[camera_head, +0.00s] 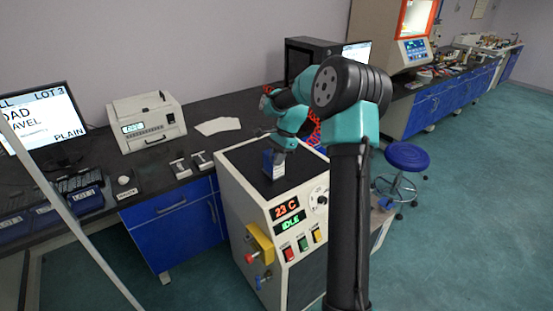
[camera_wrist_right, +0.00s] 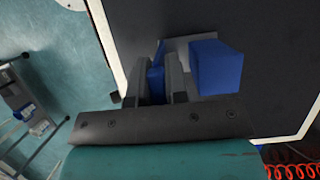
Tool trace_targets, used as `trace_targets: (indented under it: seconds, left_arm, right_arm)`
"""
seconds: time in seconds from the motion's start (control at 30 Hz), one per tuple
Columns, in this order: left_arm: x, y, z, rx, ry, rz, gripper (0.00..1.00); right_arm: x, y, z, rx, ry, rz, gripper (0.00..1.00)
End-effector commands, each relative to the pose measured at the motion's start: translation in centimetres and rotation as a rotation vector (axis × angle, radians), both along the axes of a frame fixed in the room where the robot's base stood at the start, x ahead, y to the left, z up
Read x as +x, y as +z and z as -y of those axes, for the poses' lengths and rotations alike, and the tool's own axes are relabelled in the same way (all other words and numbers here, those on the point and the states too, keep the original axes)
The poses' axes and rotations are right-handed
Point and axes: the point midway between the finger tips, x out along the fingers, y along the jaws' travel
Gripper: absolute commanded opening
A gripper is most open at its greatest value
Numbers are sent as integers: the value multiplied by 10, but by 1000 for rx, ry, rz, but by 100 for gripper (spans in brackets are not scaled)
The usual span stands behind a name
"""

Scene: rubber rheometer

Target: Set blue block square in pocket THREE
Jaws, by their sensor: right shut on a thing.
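My right gripper (camera_head: 278,150) reaches down over the dark top (camera_head: 245,157) of the cream machine. In the right wrist view the gripper (camera_wrist_right: 156,75) is shut on a narrow blue piece (camera_wrist_right: 156,84) between its two fingers. A larger blue block (camera_wrist_right: 215,67) shows just right of the fingers, over a pale grey patch. In the head view a blue block with a pale lower part (camera_head: 273,165) shows under the gripper. I cannot tell whether both blue parts belong to one thing. No pocket marked THREE can be made out. My left gripper is not in view.
The machine's front panel (camera_head: 288,213) reads 23 C and IDLE. A monitor (camera_head: 42,118) at left shows LOT 3 and PLAIN. Blue trays (camera_head: 46,215) lie before it. A white instrument (camera_head: 148,122) stands on the bench. A blue stool (camera_head: 407,156) stands at right.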

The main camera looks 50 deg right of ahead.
Motion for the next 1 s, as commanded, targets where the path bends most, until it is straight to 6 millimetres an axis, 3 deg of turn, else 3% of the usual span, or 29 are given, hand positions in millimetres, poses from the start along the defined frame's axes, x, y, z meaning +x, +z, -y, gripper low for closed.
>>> trace_targets:
  seconds: [0.27,0.3,0.57,1.0]
  left_arm:
    - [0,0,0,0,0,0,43]
    - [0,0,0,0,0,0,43]
    - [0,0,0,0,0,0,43]
    - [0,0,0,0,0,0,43]
  right_arm:
    - [0,-5,0,0,0,0,0]
    - [0,-5,0,0,0,0,16]
    - [0,-5,0,0,0,0,40]
    - [0,6,2,0,0,1,40]
